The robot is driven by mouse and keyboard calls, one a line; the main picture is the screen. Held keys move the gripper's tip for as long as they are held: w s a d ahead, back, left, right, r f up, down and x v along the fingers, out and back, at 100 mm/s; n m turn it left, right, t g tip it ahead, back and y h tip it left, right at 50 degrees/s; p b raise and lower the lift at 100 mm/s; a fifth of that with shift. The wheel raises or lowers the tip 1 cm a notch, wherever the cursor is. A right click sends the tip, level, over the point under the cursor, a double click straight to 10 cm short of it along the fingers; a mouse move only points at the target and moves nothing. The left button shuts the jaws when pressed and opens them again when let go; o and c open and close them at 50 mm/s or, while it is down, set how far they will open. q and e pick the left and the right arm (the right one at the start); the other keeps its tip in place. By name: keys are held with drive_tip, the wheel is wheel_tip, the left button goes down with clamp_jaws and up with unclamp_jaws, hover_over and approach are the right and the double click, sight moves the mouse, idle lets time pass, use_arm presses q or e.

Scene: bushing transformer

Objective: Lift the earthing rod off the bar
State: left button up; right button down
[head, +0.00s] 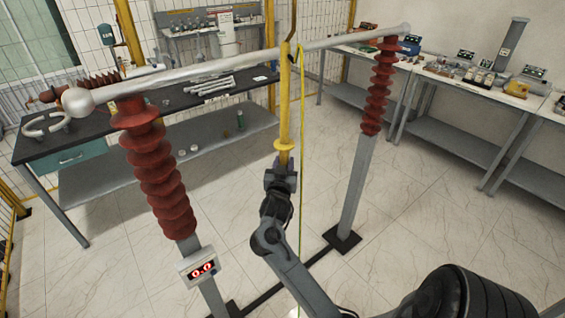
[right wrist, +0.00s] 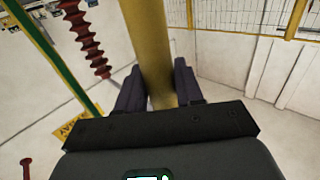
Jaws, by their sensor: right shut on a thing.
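The yellow earthing rod (head: 284,105) stands upright in the middle of the head view, with a brown metal hook (head: 292,22) at its top. The hook is at the grey bar (head: 215,68) and reaches above it; I cannot tell whether it touches. My right gripper (head: 281,172) is shut on the rod's lower part, just below its yellow collar. In the right wrist view the rod (right wrist: 148,45) runs between the two dark fingers (right wrist: 158,90). My left gripper is not in view.
Red ribbed insulators (head: 158,175) (head: 378,88) on grey posts carry the bar. A yellow-green cable (head: 301,200) hangs beside the rod. A dark workbench (head: 185,99) stands behind left, and white tables with equipment (head: 465,88) stand at right. The tiled floor between is mostly open.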

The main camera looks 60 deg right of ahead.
drive_tip(key=s+a+p, duration=0.5)
drive_tip(key=s+a, duration=0.1)
drive_tip(key=s, duration=0.5)
drive_tip(key=shift+s, duration=0.4)
idle(0.4)
drive_tip(key=shift+w+r, duration=0.1)
idle(0.3)
